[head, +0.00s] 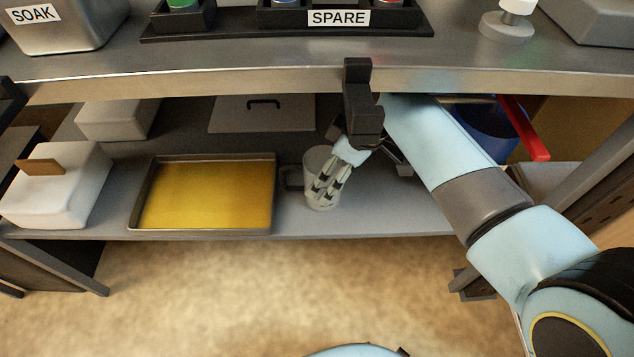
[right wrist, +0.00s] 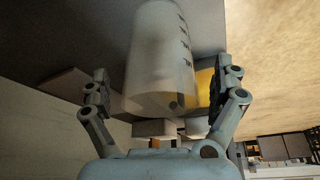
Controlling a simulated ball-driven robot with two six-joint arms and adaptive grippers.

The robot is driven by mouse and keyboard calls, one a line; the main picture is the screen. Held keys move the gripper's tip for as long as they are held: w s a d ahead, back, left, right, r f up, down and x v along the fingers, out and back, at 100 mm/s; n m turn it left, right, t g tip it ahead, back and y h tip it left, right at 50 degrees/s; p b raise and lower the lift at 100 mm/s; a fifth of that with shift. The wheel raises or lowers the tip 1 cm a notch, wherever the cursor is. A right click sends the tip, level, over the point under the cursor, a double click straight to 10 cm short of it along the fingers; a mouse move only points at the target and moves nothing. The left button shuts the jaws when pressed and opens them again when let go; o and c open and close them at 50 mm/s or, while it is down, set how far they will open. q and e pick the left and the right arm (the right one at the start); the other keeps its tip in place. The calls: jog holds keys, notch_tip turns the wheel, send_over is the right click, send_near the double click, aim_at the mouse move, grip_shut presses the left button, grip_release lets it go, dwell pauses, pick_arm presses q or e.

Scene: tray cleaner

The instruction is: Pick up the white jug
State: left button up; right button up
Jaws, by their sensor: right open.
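The white jug (head: 319,163) stands upright on the lower shelf, to the right of the tray with the yellow surface. Its handle is on its left side, and dark marks show on its wall. My right gripper (head: 330,178) is at the jug and partly covers it in the head view. In the right wrist view the jug (right wrist: 162,65) lies between the two spread fingers of my right gripper (right wrist: 165,88), with a gap on each side. The right gripper is open. My left gripper is not in view.
The yellow-surfaced tray (head: 275,192) sits left of the jug on the lower shelf (head: 410,212). White boxes (head: 65,205) stand farther left. The steel upper tabletop (head: 200,75) overhangs the shelf. A blue bucket (head: 487,130) and a red bar (head: 524,130) are at right.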

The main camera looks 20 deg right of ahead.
jog(key=c, duration=1.7)
jog(key=shift+o, duration=0.2)
jog(key=shift+r, duration=0.2)
